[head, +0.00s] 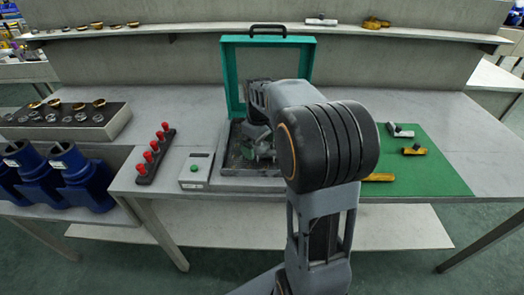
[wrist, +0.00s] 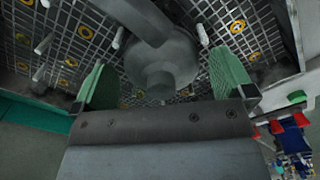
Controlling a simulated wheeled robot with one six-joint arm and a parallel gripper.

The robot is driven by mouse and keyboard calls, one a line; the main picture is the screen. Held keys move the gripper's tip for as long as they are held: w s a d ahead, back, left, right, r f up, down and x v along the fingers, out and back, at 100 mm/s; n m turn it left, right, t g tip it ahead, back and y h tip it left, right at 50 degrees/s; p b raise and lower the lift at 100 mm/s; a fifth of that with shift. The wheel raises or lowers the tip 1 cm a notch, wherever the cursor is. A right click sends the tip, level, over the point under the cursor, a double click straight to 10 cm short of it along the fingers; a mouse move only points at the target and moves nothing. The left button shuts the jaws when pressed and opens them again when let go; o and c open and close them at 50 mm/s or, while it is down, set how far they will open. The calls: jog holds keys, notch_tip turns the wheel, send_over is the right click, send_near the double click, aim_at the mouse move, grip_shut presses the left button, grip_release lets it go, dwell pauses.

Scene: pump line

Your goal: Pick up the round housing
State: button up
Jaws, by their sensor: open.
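The round housing (wrist: 163,65) is a grey, rounded part with a thick neck. In the wrist view it shows at the middle top, over a gridded plate (wrist: 65,40) with pale pegs and yellow rings. My gripper (wrist: 163,80) is open, with one green pad left of the housing and one right of it. There is a gap on each side; I cannot tell how deep the housing sits between the pads. In the head view my gripper (head: 262,148) is low inside the green-framed fixture (head: 228,75), and my arm hides much of it and the housing.
Left of the fixture are a grey box (head: 195,170) with a green button and a strip of red knobs (head: 155,152). Blue pump bodies (head: 78,175) stand at the far left. A green mat (head: 430,165) with hand tools lies right. The fixture's upright frame stands close around my arm.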

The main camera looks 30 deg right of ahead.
jog(key=shift+c, duration=0.3)
jog(key=c, duration=1)
jog(key=shift+r, duration=0.45)
notch_tip(320, 180, up, 2)
jog(key=shift+r+p, duration=0.1)
jog(key=shift+p, duration=0.3)
jog(key=shift+s+a+r+p, duration=1.15)
jog(key=shift+a+r, duration=0.85)
jog(key=shift+r, duration=0.5)
jog(key=shift+s+a+r+p, duration=0.9)
jog(key=shift+s+a+r, duration=0.4)
jog(key=shift+a+r, duration=0.9)
jog(key=shift+s+a+r+p, duration=1.15)
jog(key=shift+a+r, duration=0.6)
jog(key=shift+r, duration=1)
